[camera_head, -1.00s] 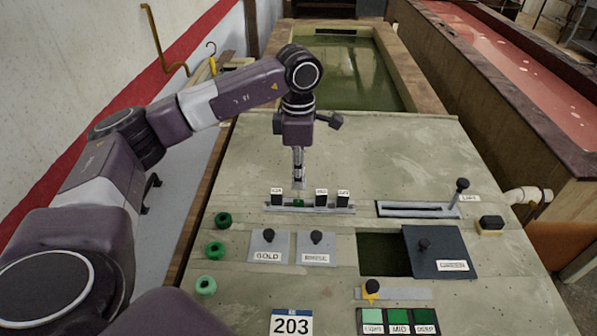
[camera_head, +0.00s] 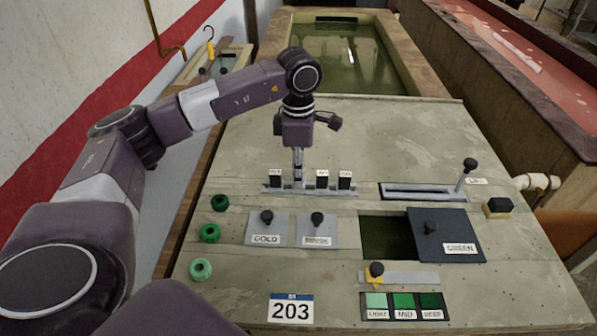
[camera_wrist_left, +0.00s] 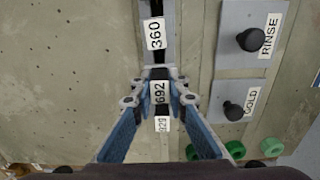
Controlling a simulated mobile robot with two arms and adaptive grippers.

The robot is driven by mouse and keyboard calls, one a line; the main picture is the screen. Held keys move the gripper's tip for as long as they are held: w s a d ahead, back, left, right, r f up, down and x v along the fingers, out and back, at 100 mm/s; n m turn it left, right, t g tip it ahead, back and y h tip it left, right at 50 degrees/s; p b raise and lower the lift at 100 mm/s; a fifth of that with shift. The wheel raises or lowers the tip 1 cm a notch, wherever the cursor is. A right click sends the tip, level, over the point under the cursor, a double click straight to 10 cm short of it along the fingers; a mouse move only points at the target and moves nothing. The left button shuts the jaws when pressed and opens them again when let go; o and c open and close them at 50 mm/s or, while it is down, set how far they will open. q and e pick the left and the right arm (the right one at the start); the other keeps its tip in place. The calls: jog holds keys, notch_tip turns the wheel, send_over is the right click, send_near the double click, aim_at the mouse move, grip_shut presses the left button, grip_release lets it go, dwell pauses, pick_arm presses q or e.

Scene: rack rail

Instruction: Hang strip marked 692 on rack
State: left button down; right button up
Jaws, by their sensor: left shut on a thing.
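My left gripper (camera_head: 298,183) is shut on the strip marked 692 (camera_wrist_left: 159,92), whose white label shows between the fingers in the left wrist view. The gripper points down at the rack rail (camera_head: 271,190), in the gap between the left black strip (camera_head: 275,179) and the two right ones. The held strip is in line with the strip marked 360 (camera_wrist_left: 155,34) and another strip (camera_wrist_left: 162,124) on the other side. Its lower end is hidden, so I cannot tell whether it rests on the rail. My right gripper is not in view.
Below the rail are the GOLD plate (camera_head: 266,228) and another knobbed plate (camera_head: 317,229). Green rings (camera_head: 210,233) line the left side. A dark square opening (camera_head: 386,237) lies beside a knobbed cover (camera_head: 446,235). A lever slot (camera_head: 425,191) is right of the rail.

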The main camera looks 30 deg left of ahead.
pick_arm(q)
jog(key=shift+f+b, duration=0.45)
jog(key=shift+f, duration=0.15)
dwell(0.7)
jog(key=c, duration=1.8)
grip_release()
jog(key=shift+r, duration=0.1)
jog(key=shift+r+p, duration=2.3)
jog(key=shift+r, duration=1.15)
jog(key=shift+s+f, duration=0.1)
